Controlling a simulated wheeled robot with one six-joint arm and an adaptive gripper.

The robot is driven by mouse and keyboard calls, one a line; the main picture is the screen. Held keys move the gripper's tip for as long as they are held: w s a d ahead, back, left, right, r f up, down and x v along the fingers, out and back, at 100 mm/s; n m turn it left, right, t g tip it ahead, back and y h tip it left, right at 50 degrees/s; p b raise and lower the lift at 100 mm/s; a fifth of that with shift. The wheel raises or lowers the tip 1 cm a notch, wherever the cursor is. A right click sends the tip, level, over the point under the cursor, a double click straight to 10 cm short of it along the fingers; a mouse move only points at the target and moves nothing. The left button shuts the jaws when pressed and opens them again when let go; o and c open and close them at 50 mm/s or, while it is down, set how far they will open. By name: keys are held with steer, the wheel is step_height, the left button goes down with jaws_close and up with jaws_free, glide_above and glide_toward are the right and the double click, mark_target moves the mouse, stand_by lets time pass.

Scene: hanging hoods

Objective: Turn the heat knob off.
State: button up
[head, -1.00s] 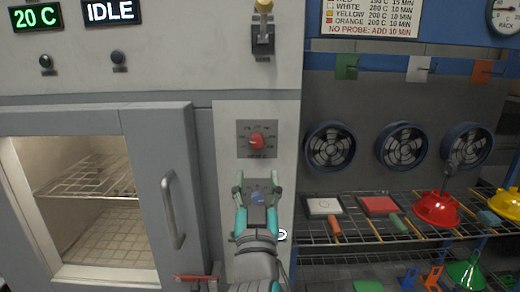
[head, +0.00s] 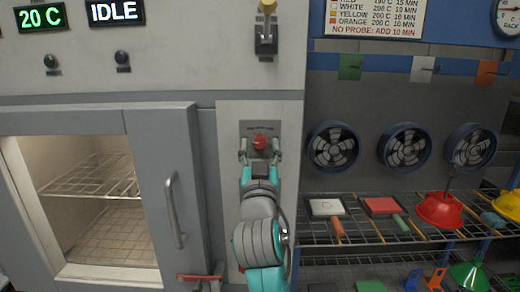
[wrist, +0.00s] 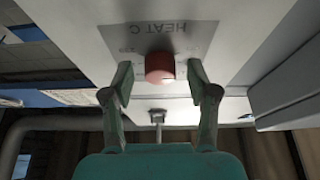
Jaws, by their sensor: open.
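The red heat knob (head: 260,142) sits on a dark plate on the light panel right of the oven door. In the wrist view the knob (wrist: 159,67) shows below the upside-down label "HEAT C". My gripper (head: 260,150) is open at the lower part of the knob plate. In the wrist view the fingers of my gripper (wrist: 160,80) stand apart, one on each side of the knob. I see no clear contact between fingers and knob. The knob's pointer and most scale marks cannot be read. The display (head: 41,17) shows 20 C.
The oven door handle (head: 175,210) sticks out left of my arm. A lever switch (head: 266,35) is above the knob. A red-handled latch (head: 200,279) is low on the left. A wire shelf (head: 365,232) with hoods and paddles stands to the right.

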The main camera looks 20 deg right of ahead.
jaws_close()
steer(key=shift+d+n+y, duration=0.1)
steer(key=shift+n+y, duration=0.3)
steer(key=shift+n, duration=0.2)
steer(key=n+y, duration=0.2)
steer(key=n, duration=0.2)
steer(key=shift+s+d, duration=0.1)
steer(key=shift+d+r+n+y, duration=0.1)
steer(key=shift+n+y, duration=0.65)
steer(key=shift+n, duration=0.8)
steer(key=shift+r+n+y, duration=0.1)
steer(key=shift+n+y, duration=0.65)
steer(key=shift+n, duration=0.8)
steer(key=shift+f, duration=0.1)
jaws_free()
